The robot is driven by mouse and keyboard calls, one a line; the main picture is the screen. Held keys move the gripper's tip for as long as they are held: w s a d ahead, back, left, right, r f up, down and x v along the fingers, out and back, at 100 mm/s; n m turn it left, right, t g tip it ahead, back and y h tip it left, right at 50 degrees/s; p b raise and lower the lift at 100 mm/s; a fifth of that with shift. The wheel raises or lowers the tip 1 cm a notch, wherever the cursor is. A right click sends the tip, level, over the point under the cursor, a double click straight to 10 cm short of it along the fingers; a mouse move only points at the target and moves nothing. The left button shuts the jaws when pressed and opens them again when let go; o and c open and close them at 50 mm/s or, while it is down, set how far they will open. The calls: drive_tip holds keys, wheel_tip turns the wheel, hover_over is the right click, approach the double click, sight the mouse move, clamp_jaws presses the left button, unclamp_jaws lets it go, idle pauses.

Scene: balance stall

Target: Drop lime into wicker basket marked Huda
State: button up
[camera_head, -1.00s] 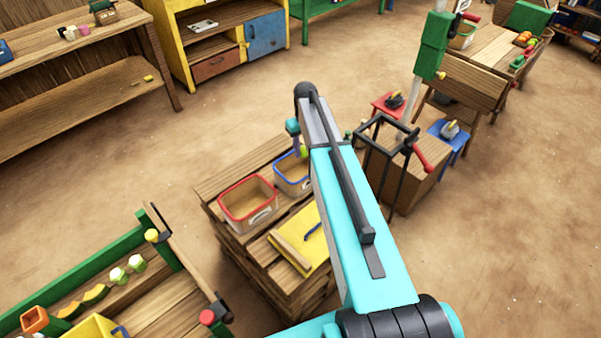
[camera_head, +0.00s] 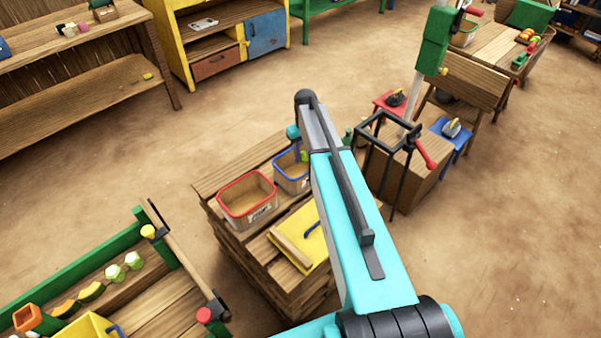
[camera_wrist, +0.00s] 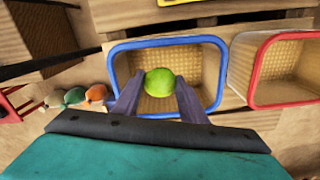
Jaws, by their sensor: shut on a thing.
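The lime (camera_wrist: 159,82) is bright green and sits between the two fingers of my gripper (camera_wrist: 158,92) in the wrist view. My gripper is shut on it, above the blue-rimmed wicker basket (camera_wrist: 212,93). The lime also shows in the head view (camera_head: 304,156), small and partly hidden by my arm, near the blue-rimmed basket (camera_head: 284,181). A red-rimmed wicker basket (camera_wrist: 234,82) stands beside it, and shows in the head view (camera_head: 229,207). I cannot read the labels on either basket.
The baskets stand on a stack of wooden pallets (camera_head: 208,190) with a yellow board (camera_head: 312,236). A black frame (camera_head: 382,152) stands to the right of my arm. Several coloured objects (camera_wrist: 75,96) lie left of the blue-rimmed basket in the wrist view.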

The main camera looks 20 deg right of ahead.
drive_tip(key=shift+f, duration=0.45)
drive_tip(key=o, duration=1.1)
drive_tip(key=shift+o, duration=0.2)
drive_tip(key=shift+r, duration=0.15)
wheel_tip(320, 180, up, 14)
drive_tip(key=b, duration=0.2)
drive_tip(key=shift+f, duration=0.25)
idle(0.5)
